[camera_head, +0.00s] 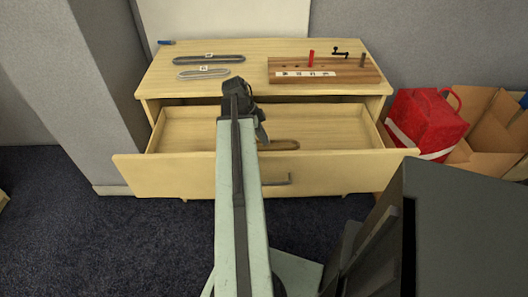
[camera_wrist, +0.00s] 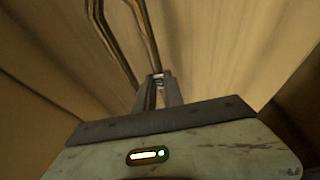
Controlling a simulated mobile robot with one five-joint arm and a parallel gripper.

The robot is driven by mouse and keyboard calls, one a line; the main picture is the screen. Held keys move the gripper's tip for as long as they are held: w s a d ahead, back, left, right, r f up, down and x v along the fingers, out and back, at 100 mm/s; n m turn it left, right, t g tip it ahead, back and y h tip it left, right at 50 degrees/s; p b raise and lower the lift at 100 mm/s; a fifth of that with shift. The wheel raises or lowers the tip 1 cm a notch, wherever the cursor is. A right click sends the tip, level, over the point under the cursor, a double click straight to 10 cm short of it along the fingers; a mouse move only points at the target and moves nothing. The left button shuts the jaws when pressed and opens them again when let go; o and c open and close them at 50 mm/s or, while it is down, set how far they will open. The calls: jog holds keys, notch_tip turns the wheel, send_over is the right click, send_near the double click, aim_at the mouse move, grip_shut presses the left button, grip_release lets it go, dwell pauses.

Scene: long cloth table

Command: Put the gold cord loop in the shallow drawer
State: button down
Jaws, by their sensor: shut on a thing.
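The gold cord loop (camera_head: 283,145) is a long narrow brownish oval inside the open shallow drawer (camera_head: 335,172). My gripper (camera_head: 262,137) reaches down into the drawer, at the loop's left end. In the wrist view my fingertips (camera_wrist: 157,82) are closed on the near end of the loop (camera_wrist: 140,25), which stretches away toward the top edge. The wooden drawer inside (camera_wrist: 230,50) fills the background there. I cannot tell whether the loop touches the drawer floor. My arm hides part of the drawer and its left end of the loop.
On the cabinet top (camera_head: 250,63) lie a dark loop (camera_head: 209,60), a pale grey loop (camera_head: 203,74) and a wooden block (camera_head: 320,70) with pegs. A red bag (camera_head: 428,118) and cardboard boxes (camera_head: 490,125) stand at right. The drawer's left and right floor is clear.

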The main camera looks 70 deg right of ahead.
jog(key=shift+f, duration=0.1)
notch_tip(320, 180, down, 4)
jog(key=b, duration=0.3)
jog(key=shift+b, duration=0.35)
jog(key=shift+r, duration=0.25)
jog(key=c, duration=1.8)
grip_release()
jog(key=shift+f, duration=0.15)
jog(key=o, duration=0.3)
jog(key=shift+o, duration=0.2)
